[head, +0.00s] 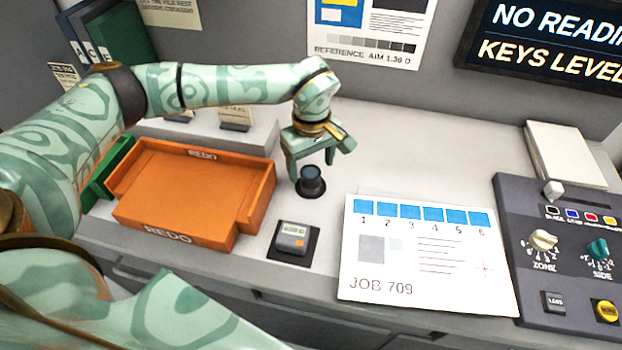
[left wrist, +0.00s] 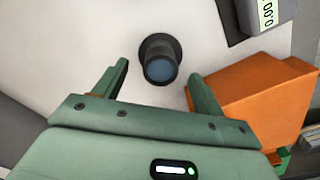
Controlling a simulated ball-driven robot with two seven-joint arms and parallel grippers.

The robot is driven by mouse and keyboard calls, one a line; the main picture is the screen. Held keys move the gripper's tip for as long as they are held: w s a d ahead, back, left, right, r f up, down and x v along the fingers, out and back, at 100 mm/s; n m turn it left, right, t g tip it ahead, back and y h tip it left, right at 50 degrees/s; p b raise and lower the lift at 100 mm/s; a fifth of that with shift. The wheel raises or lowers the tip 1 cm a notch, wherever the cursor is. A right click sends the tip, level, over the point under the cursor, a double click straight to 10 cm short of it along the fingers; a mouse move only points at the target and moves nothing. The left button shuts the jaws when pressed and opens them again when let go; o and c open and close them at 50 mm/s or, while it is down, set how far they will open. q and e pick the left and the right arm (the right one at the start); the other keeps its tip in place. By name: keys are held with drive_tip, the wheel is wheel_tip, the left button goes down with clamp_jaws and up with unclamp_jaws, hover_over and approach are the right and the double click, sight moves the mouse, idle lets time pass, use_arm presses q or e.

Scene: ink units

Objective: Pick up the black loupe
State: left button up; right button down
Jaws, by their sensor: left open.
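The black loupe (head: 311,180) stands upright on a dark round base on the grey counter, between the orange tray and the job sheet. It also shows in the left wrist view (left wrist: 159,60), with its bluish lens facing the camera. My left gripper (head: 319,168) is open above and around the loupe's place in the head view. In the left wrist view the loupe lies just beyond the two fingertips, roughly centred between them, and the fingers do not appear to touch it. My right gripper is not in view.
The orange REDO tray (head: 150,205) is left of the loupe. A small meter (head: 292,238) sits on a dark pad in front. The JOB 709 sheet (head: 420,290) lies right, beside the control panel (head: 520,235). Counter behind the loupe is clear.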

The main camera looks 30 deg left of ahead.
sight(311, 172)
use_arm(q)
wheel_tip(311, 172, down, 4)
drive_tip(key=shift+a+f+b, duration=0.1)
drive_tip(key=shift+f+b, duration=0.05)
drive_tip(key=shift+b, duration=0.2)
drive_tip(key=c, duration=1.1)
drive_tip(key=shift+o, duration=0.2)
